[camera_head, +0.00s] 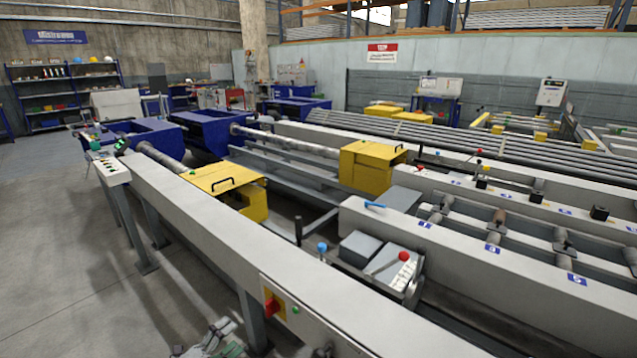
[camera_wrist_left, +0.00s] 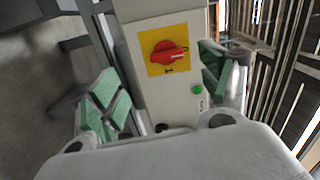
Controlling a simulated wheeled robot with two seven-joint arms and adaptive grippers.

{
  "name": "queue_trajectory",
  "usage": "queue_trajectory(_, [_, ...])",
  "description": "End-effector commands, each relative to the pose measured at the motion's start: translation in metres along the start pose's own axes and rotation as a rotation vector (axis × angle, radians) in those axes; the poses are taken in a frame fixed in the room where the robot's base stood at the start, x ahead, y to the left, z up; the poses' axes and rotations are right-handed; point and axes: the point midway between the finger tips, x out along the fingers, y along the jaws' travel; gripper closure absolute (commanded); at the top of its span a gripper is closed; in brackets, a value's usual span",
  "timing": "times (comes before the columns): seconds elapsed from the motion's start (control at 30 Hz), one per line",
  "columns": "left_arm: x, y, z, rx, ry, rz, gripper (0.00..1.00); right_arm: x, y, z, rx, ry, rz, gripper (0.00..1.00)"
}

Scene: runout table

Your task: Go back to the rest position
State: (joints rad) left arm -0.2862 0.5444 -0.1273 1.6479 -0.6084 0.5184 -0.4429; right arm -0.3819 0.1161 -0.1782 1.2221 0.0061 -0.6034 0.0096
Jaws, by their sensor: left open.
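My left gripper (camera_wrist_left: 160,92) is open, with its green-padded fingers apart on the two sides of the wrist view. Between and beyond them is a red rotary switch (camera_wrist_left: 168,54) on a yellow plate (camera_wrist_left: 152,69), with a green button (camera_wrist_left: 197,89) beside it. Nothing is held between the fingers. In the head view the left gripper (camera_head: 212,340) shows at the bottom edge, left of and below the red switch (camera_head: 271,305). The gap to the switch is hard to judge. My right gripper is not in view.
A long grey runout beam (camera_head: 190,222) runs beside the gripper and carries the switch. A control box with levers (camera_head: 385,262) stands right of it. Yellow covers (camera_head: 225,185) and blue machines (camera_head: 205,130) lie farther back. The floor (camera_head: 60,250) on the left is clear.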

Motion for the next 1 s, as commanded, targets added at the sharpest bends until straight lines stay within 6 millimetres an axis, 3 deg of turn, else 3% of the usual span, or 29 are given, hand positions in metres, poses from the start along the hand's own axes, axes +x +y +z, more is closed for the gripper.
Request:
queue_trajectory(0.27, [-0.008,0.023,0.050,-0.194,-0.227,0.068,0.21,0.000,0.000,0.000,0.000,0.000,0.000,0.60])
queue_trajectory(0.57, [-0.046,0.079,0.110,-0.446,-0.537,0.157,0.21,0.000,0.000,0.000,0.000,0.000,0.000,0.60])
queue_trajectory(0.8, [-0.094,0.146,0.137,-0.668,-0.804,0.237,0.21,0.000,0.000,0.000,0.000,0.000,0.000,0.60])
queue_trajectory(1.0, [-0.142,0.217,0.130,-0.871,-1.035,0.323,0.21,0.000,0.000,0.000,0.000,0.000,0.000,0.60])
